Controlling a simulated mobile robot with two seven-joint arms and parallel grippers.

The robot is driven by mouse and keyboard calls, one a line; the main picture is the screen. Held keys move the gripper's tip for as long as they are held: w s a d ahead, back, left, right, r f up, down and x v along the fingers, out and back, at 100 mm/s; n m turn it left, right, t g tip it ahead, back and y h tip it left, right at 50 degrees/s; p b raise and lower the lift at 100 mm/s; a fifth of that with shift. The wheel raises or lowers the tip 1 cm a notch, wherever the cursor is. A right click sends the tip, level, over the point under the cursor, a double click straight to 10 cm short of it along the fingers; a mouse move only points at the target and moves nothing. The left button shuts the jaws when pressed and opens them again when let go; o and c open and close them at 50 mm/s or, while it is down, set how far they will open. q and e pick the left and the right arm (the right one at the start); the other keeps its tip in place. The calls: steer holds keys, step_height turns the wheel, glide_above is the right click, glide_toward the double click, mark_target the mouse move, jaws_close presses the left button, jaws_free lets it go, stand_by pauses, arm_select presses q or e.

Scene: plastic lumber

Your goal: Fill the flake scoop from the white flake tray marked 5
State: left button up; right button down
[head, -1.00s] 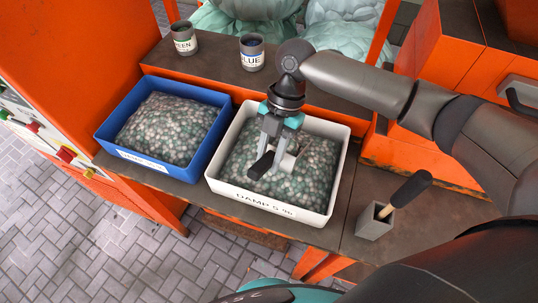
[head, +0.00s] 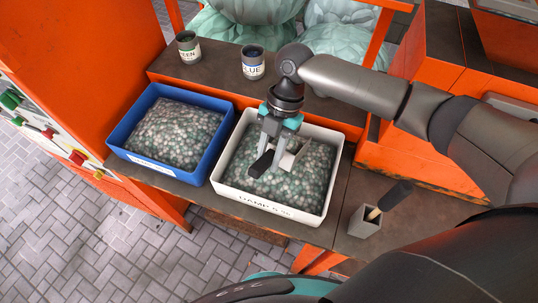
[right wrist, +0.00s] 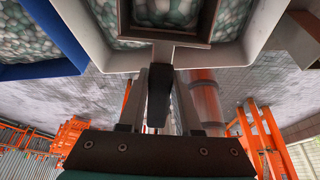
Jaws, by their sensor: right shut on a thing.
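The white flake tray (head: 328,190) stands on the dark bench, full of grey-green and pale flakes (head: 300,185). Its front label appears to read "DAMP 5 %". My right gripper (head: 270,150) points down over the tray, shut on the black handle (head: 261,164) of the flake scoop. The scoop's pale head (head: 292,156) is low at the flakes, partly hidden by the fingers. In the right wrist view the handle (right wrist: 159,95) lies between the fingers, and flakes show inside the scoop's square rim (right wrist: 205,42). I cannot tell how full it is. My left gripper is out of view.
A blue tray (head: 211,150) of flakes stands close to the left. Cups marked GREEN (head: 189,47) and BLUE (head: 253,63) stand on the raised shelf behind. A grey holder (head: 364,222) with a black-handled tool (head: 395,195) is at the right. Orange frames border the bench.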

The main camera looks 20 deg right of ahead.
mark_target(261, 163)
step_height(261, 163, up, 6)
steer(key=p, duration=0.3)
steer(key=shift+f, duration=0.1)
steer(key=shift+s+a+r+p, duration=0.1)
steer(key=shift+r+p, duration=0.1)
steer(key=shift+p, duration=0.25)
steer(key=shift+s+a+t+h+p, duration=0.3)
steer(key=shift+t+h+p, duration=0.1)
steer(key=shift+p, duration=0.4)
steer(key=shift+s+a+f+t+h+p, duration=0.1)
steer(key=shift+s+a+t+h+p, duration=0.35)
steer(key=shift+p, duration=0.5)
steer(key=shift+a+f+t+h+p, duration=0.1)
steer(key=shift+f+t+h+p, duration=0.05)
steer(key=shift+t+h+p, duration=0.15)
